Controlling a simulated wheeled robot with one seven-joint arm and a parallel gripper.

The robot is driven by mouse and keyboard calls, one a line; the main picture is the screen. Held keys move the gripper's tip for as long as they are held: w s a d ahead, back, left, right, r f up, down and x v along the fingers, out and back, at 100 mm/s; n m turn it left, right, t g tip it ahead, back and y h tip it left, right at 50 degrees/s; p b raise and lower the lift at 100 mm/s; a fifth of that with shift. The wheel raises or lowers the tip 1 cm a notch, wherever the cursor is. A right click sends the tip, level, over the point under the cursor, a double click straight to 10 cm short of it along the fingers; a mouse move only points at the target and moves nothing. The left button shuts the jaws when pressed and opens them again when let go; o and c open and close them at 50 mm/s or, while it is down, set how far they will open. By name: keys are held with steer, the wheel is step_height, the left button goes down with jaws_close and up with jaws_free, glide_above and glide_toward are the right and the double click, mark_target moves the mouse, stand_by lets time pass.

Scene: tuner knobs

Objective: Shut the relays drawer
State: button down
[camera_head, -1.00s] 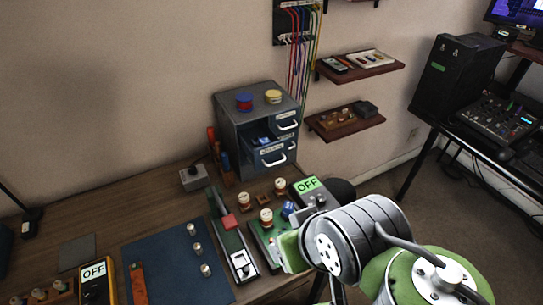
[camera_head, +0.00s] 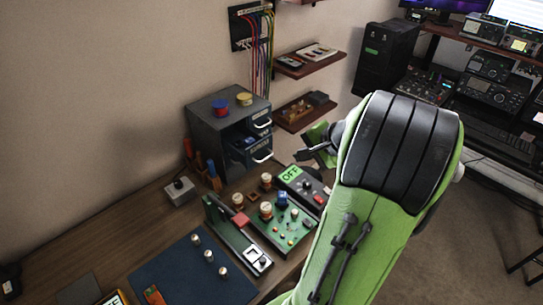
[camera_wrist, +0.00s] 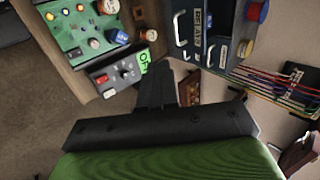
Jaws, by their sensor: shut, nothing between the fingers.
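The grey cabinet (camera_head: 204,128) stands at the back of the workbench against the wall. Its lower drawer (camera_head: 259,150) is pulled out, with blue items visible inside behind its front. In the wrist view a RELAYS label (camera_wrist: 197,22) appears beside this drawer's handle (camera_wrist: 180,28). The upper drawer (camera_head: 262,125) looks closer to flush. My gripper (camera_head: 303,155) is shut and empty, just right of and apart from the lower drawer's front. Its dark fingers (camera_wrist: 156,78) point toward the cabinet in the wrist view. My arm hides the bench's right side.
Wall shelves (camera_head: 305,110) and hanging cables (camera_head: 258,55) are close on the right.

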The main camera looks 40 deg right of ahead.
steer(key=w+r+b+x, duration=0.1)
steer(key=b+x, duration=0.1)
steer(key=x, duration=1)
steer(key=shift+w, duration=0.5)
steer(key=w+p, duration=0.1)
steer(key=w, duration=0.3)
steer(key=w+p, duration=0.2)
steer(key=w, duration=0.2)
steer(key=w+p, duration=0.1)
steer(key=w, duration=0.3)
steer(key=shift+w+a+r, duration=0.1)
steer(key=shift+w+a, duration=0.15)
steer(key=shift+w, duration=0.15)
steer(key=shift+s, duration=0.15)
